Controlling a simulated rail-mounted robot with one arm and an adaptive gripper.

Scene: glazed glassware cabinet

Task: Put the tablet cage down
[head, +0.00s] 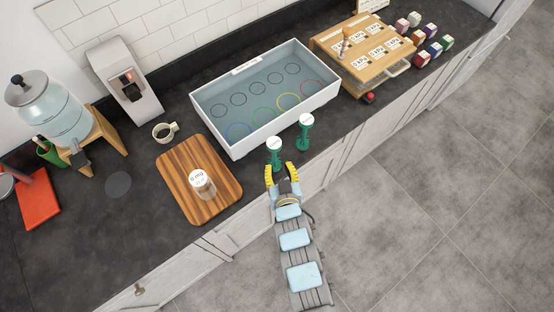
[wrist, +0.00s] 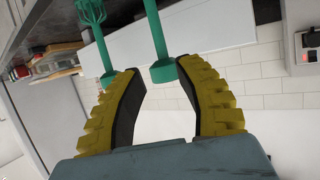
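Two green long-stemmed tools with round white-labelled tops stand at the counter's front edge in the head view: a nearer left one (head: 275,153) and a right one (head: 304,132). In the wrist view, one green tool (wrist: 163,68) has its round end between my fingertips, and the other (wrist: 106,72) is at the left with a cage-like end at the top. The left tool's lower end is partly hidden.
A white tray (head: 212,124) with coloured rings lies behind the tools. A wooden board (head: 172,165) holds a labelled jar (head: 202,183). A mug (head: 164,132), a dispenser (head: 124,82), a wooden rack (head: 333,47) and several small coloured boxes (head: 417,38) are also on the counter.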

